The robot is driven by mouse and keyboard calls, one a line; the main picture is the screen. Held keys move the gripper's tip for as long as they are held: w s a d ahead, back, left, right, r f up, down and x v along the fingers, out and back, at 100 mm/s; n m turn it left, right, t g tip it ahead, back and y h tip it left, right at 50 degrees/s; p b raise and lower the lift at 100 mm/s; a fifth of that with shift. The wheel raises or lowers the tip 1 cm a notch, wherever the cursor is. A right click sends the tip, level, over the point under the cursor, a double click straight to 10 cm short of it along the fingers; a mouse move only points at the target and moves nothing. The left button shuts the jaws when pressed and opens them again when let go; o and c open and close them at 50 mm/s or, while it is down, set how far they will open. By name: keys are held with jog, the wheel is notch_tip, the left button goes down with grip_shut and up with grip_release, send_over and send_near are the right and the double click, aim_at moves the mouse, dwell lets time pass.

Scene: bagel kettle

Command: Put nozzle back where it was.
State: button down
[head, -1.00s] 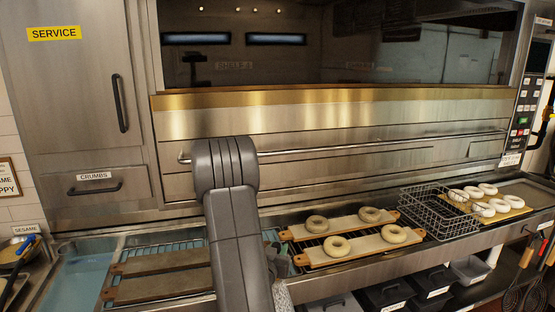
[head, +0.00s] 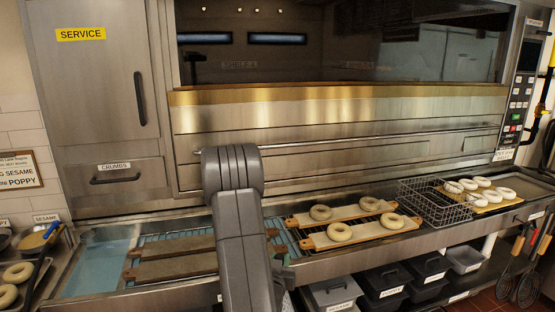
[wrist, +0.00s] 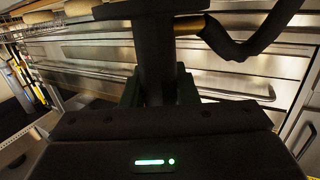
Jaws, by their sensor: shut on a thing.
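In the wrist view, my gripper (wrist: 158,88) is shut on a dark, upright, post-like part that I take for the nozzle (wrist: 156,50). A thick black hose (wrist: 240,45) curves away from its upper right. A thin brass-coloured piece shows beside the post's top. The nozzle's far end is not clear in this view. In the head view, my arm covers most of the gripper, and only a small dark part of it (head: 285,272) shows at the arm's right side. The nozzle's former resting place cannot be made out for certain.
Bagel boards (head: 318,236) lie on the counter right of my arm, beside a wire basket (head: 420,212) and a tray of bagels (head: 512,200). Bare boards (head: 165,268) lie on a rack at left. Lidded bins (head: 380,280) stand below. The oven front (head: 350,110) spans the back.

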jog(key=s+f+n+y, duration=0.1)
jog(key=s+f+y, duration=0.1)
jog(key=f, duration=0.1)
jog(key=shift+s+a+n+y, duration=0.3)
jog(key=shift+s+n, duration=0.05)
jog(key=shift+n, duration=0.05)
notch_tip(320, 180, down, 11)
jog(key=s, duration=0.2)
jog(key=shift+s+r, duration=0.15)
jog(key=shift+s, duration=0.05)
jog(key=shift+a, duration=0.1)
